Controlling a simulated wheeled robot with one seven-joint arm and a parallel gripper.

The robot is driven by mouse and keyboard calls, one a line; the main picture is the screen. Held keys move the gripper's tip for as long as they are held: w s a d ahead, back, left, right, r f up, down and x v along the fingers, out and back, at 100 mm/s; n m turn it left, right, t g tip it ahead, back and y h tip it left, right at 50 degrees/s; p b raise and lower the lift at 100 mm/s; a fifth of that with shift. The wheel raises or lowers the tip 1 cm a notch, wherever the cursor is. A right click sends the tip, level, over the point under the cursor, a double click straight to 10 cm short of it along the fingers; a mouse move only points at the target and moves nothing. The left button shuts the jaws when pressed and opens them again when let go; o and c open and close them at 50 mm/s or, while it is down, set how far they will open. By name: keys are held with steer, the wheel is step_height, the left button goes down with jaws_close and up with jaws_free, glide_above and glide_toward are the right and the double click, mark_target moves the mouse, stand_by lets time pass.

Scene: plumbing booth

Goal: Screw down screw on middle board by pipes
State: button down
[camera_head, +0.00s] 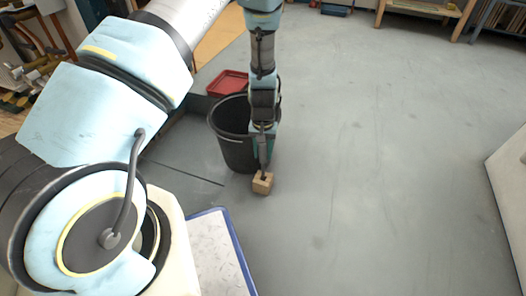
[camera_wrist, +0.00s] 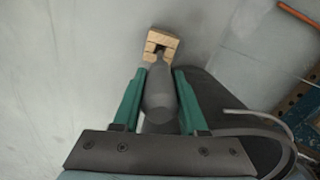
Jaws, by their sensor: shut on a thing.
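My gripper (camera_head: 263,171) points down over the grey floor, beside a black bucket. Its green fingers (camera_wrist: 160,66) converge in the wrist view on a small light-wood block (camera_wrist: 162,41). The block also shows at the fingertips in the head view (camera_head: 263,184), with a dark notch in its top. The gripper is shut on this block. A grey tapered shape fills the gap between the fingers; I cannot tell what it is. I cannot tell how high the block is above the floor. No screw, middle board or pipes can be made out.
The black bucket (camera_head: 228,150) stands just left of my gripper, with a red tray (camera_head: 229,83) behind it. A blue-edged panel (camera_head: 220,255) lies at the lower middle. A white object (camera_head: 511,185) is at the right edge. The floor between is clear.

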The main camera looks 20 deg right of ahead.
mark_target(263, 164)
steer(key=shift+f+b, duration=1.5)
steer(key=shift+f, duration=1.7)
steer(key=shift+c, duration=1.8)
jaws_free()
steer(key=shift+r, duration=0.1)
